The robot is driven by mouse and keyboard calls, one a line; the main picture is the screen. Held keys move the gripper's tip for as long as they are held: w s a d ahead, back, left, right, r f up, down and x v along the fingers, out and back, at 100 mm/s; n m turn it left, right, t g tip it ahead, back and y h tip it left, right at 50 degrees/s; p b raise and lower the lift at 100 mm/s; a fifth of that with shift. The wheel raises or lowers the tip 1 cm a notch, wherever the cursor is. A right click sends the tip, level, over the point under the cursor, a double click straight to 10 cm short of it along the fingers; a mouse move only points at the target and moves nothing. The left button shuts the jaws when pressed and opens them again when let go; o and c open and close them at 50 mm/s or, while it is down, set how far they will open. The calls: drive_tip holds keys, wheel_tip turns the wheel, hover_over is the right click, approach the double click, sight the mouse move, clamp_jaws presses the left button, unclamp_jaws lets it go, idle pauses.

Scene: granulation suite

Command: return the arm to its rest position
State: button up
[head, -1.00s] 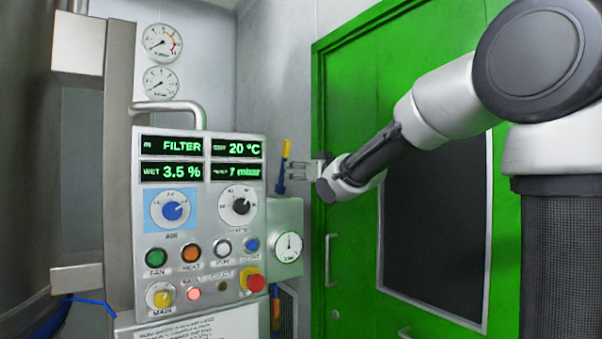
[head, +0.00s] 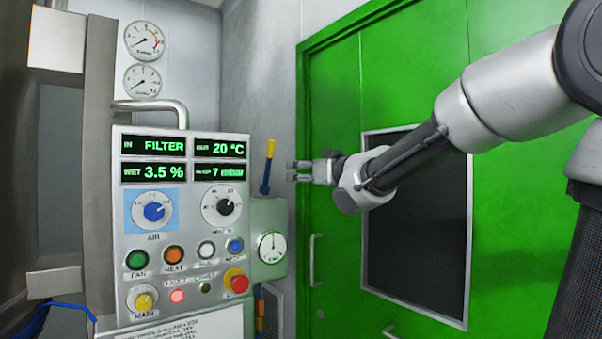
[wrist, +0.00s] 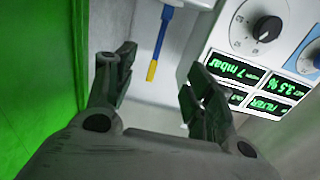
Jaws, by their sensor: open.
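My gripper (head: 301,172) is open and empty, held in the air in front of the green door. Its fingers point left toward the control panel (head: 127,232). It is apart from the panel in the head view. In the wrist view my gripper (wrist: 160,85) shows two spread fingers with nothing between them that they touch. A blue and yellow handled tool (wrist: 153,60) appears in the gap beyond the fingers. My arm reaches in from the right in the head view.
The green door (head: 335,115) with a dark window (head: 415,230) fills the right. The panel carries knobs, buttons and a red stop button (head: 239,284). A small box with a dial (head: 271,246) and the upright blue and yellow tool (head: 267,168) are beside it.

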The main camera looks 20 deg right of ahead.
drive_tip(key=s+d+f+m+g+h, duration=0.1)
drive_tip(key=s+d+f+g+h, duration=0.25)
drive_tip(key=f, duration=0.45)
drive_tip(key=s+d+f+m+g+h, duration=0.1)
drive_tip(key=s+d+f+g+h, duration=0.15)
drive_tip(key=d+f, duration=0.4)
drive_tip(key=s+f+g, duration=0.3)
drive_tip(key=s+f, duration=0.3)
drive_tip(key=s, duration=0.6)
drive_tip(key=s+f+m+g, duration=0.1)
drive_tip(key=s+f+g, duration=0.3)
drive_tip(key=s, duration=0.9)
wheel_tip(320, 180, down, 2)
drive_tip(key=shift+d+m, duration=0.3)
drive_tip(key=shift+d, duration=0.05)
drive_tip(key=shift+c, duration=0.4)
